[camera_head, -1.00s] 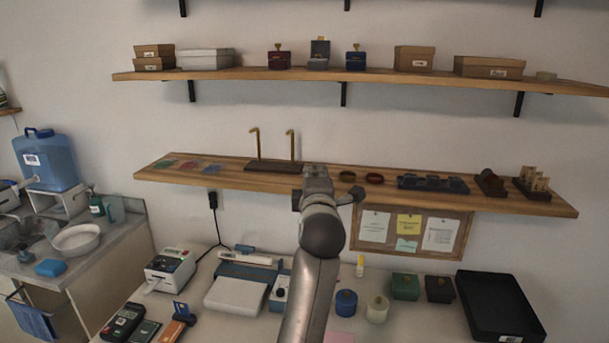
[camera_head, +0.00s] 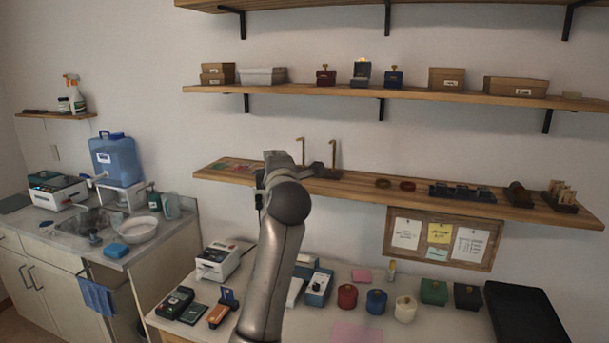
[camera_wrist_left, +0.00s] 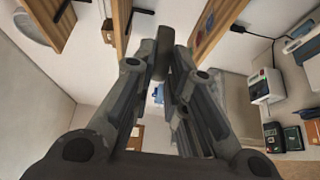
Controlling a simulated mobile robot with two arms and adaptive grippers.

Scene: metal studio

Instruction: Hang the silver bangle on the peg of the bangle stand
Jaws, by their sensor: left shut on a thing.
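The bangle stand (camera_head: 325,172) sits on the middle wooden shelf, with two upright brass pegs bent over at the top, the left peg (camera_head: 303,151) and the right peg (camera_head: 333,154). My left gripper (camera_head: 276,157) is in front of the shelf, just left of the stand in the head view. In the left wrist view its fingers (camera_wrist_left: 163,60) are nearly together, shut on a thin thing. I take this to be the silver bangle, but its outline cannot be made out. No bangle shows on either peg. My right gripper is not in view.
The middle shelf (camera_head: 460,205) also bears coloured flat pieces left of the stand, a brown ring (camera_head: 383,183), a red ring (camera_head: 407,186) and a dark tray (camera_head: 462,193) to the right. Boxes line the upper shelf (camera_head: 420,93). Jars and devices crowd the table below.

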